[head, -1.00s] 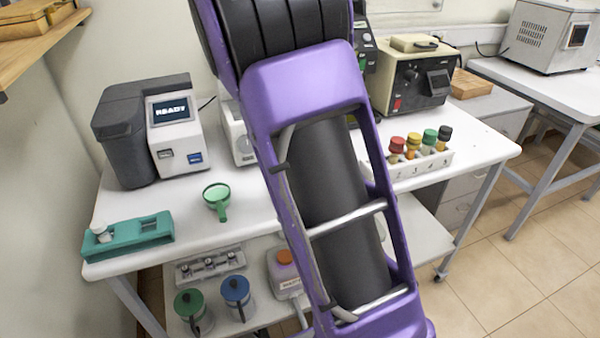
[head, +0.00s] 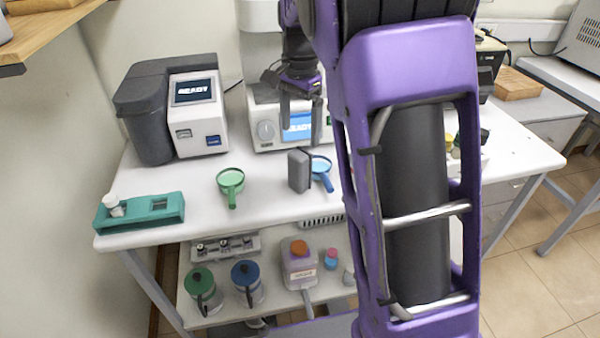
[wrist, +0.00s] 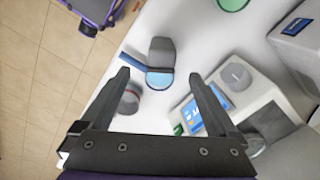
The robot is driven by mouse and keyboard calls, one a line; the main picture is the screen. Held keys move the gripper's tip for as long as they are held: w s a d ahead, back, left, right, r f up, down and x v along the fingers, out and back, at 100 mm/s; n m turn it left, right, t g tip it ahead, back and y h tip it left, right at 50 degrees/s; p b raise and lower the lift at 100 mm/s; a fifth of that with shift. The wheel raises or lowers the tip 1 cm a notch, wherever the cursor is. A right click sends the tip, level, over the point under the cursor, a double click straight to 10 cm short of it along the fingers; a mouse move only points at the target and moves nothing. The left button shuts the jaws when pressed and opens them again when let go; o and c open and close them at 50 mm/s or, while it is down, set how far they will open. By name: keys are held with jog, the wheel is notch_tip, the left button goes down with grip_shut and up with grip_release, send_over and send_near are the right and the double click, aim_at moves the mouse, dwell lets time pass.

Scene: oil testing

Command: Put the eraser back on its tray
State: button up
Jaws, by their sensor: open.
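A dark grey block (head: 299,171), which looks like the eraser, stands upright on the white table, close beside a blue funnel (head: 322,172). In the wrist view the block (wrist: 162,50) shows from above, overlapping the funnel (wrist: 158,80). My gripper (head: 301,118) is open and empty, above and behind the block, in front of a white instrument. Its fingers (wrist: 160,75) point down towards the table. A teal tray (head: 172,212) with a rectangular recess and a white-capped bottle lies at the left table edge; I cannot tell whether it is the eraser's tray.
A green funnel (head: 230,178) lies between the tray and the block. A grey instrument with a READY screen (head: 195,91) stands behind. The white instrument (wrist: 240,95) is near my right finger. A round grey object (wrist: 130,100) is near my left finger. Jugs stand on the lower shelf.

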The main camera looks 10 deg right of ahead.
aim_at(299, 153)
notch_tip(299, 153, down, 10)
jog(key=shift+w+f+b, duration=0.15)
jog(key=shift+b, duration=0.35)
grip_shut()
dwell(0.4)
